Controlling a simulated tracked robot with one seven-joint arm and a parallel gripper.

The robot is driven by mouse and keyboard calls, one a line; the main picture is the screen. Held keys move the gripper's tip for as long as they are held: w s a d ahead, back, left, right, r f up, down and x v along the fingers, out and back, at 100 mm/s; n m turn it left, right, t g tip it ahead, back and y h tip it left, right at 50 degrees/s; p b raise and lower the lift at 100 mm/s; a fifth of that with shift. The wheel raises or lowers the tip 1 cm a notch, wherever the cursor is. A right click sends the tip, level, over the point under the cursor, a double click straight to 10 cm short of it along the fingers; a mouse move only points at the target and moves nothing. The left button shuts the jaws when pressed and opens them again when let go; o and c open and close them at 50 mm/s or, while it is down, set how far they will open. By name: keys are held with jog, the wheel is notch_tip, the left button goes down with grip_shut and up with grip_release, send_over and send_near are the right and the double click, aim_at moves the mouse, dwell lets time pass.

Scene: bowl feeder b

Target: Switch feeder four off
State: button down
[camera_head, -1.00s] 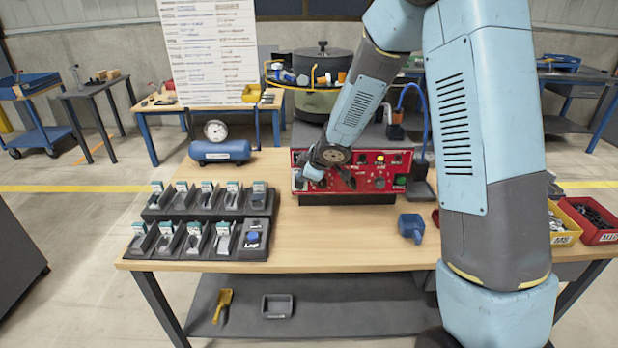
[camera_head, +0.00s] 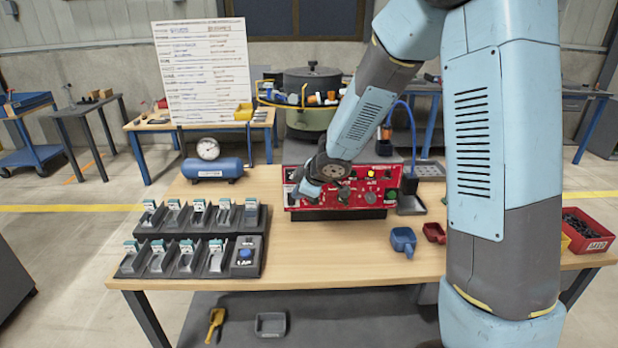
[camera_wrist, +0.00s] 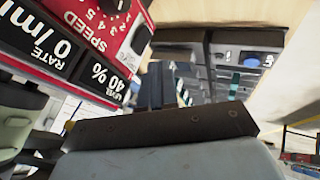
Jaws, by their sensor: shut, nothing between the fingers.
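The red control panel (camera_head: 350,190) sits on the bench in front of the bowl feeder (camera_head: 312,110). It has several knobs and a lit yellow lamp. No feeder number is legible on it. My gripper (camera_head: 300,192) is at the panel's left end and hides part of it; contact cannot be told. In the wrist view, the gripper (camera_wrist: 164,85) is shut and empty, right of the panel (camera_wrist: 62,45). There the display reads "RATE 0/min" and "40%", near a numbered "SPEED" dial (camera_wrist: 122,8). A switch's position cannot be made out.
A black rack (camera_head: 205,235) of small bins stands left on the bench. A blue tank with a gauge (camera_head: 212,168) is behind it. A blue scoop (camera_head: 403,240) and a red tray (camera_head: 434,232) lie right of centre. Bare wood lies in front of the panel.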

jog(key=w+v, duration=0.1)
jog(key=v, duration=0.5)
jog(key=shift+d+r, duration=0.25)
jog(key=shift+r, duration=0.4)
jog(key=s+d+r+m+t+h, duration=0.25)
jog(key=d+r+m+h, duration=0.2)
jog(key=d+r, duration=0.35)
jog(key=s+d+r+m+t+h, duration=0.1)
jog(key=s+d+r+m+h, duration=0.3)
jog(key=d+r, duration=0.35)
jog(key=s+d+m+g+y, duration=0.1)
jog(key=s+m+g+y, duration=0.3)
jog(key=s, duration=1.9)
jog(key=m, duration=0.3)
jog(key=shift+d+r, duration=0.2)
jog(key=shift+d, duration=0.2)
